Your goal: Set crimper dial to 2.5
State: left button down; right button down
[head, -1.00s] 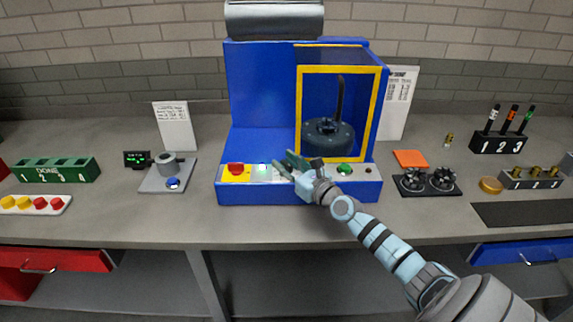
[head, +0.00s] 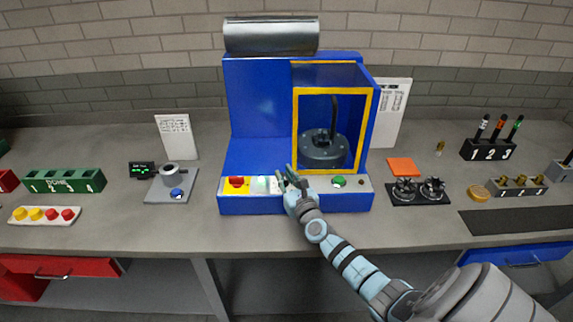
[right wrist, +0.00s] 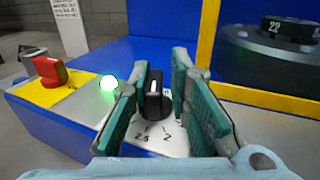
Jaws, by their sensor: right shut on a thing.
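The blue crimper (head: 245,205) stands in the middle of the bench. Its dial (right wrist: 154,100) is a black knob with a white line on the light front panel, seen in the right wrist view. The marks 2.5 and 2 show on the panel at the knob's near side. The knob's white line shows on its top; the exact setting is hard to read. My right gripper (head: 286,174) has its green-padded fingers (right wrist: 158,100) on both sides of the knob, shut on it. In the head view the gripper hides the dial. My left gripper is not in view.
A green button (head: 339,181) is to the right. The yellow-framed guard (head: 296,130) rises behind.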

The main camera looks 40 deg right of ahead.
jog(key=shift+a+r+m+g+h+p, duration=0.15)
jog(key=shift+m+g+h+p, duration=0.3)
jog(key=shift+m+h, duration=0.35)
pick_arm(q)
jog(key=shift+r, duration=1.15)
pick_arm(e)
jog(key=shift+m+g+h, duration=0.55)
jog(key=shift+m+h, duration=0.15)
jog(key=shift+h, duration=0.6)
jog(key=c, duration=1.6)
grip_release()
jog(key=shift+c, duration=0.2)
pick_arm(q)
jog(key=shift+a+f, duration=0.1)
pick_arm(e)
jog(key=shift+w+a, duration=0.15)
jog(key=shift+a, duration=0.05)
